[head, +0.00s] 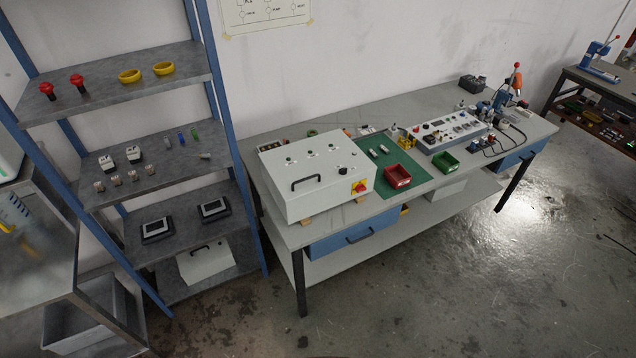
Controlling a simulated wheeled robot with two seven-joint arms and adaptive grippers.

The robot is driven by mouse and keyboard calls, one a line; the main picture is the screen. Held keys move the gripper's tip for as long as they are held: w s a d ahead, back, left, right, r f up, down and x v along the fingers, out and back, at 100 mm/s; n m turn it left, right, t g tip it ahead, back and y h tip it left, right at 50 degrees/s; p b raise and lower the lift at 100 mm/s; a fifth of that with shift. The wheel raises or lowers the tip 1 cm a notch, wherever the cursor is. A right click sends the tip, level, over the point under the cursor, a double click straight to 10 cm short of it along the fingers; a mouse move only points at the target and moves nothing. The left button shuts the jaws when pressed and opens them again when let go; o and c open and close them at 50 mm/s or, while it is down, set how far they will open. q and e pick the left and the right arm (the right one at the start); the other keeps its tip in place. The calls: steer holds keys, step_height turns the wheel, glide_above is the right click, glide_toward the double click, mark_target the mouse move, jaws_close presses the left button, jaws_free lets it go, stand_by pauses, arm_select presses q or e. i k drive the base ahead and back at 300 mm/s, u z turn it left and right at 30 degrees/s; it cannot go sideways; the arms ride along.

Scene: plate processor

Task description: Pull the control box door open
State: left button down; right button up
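The control box (334,195) is a pale grey-white box lying on the left end of the workbench, with its door (328,163) facing up. The door looks shut. It carries a black bar handle (306,182) near its left front corner, a few small buttons and knobs, and a red and yellow rotary switch (359,187) at its right front corner. The box seems to rest on small wooden blocks. Neither of my grippers shows in the head view.
The workbench (405,214) also bears a green mat (425,177), a red bin (397,176), a green bin (445,162) and a control panel (450,132). A blue-framed shelf rack (230,118) stands close to its left. The floor (430,290) in front is clear.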

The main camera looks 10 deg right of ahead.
mark_target(301, 168)
steer(key=z, duration=0.75)
steer(key=i, duration=0.9)
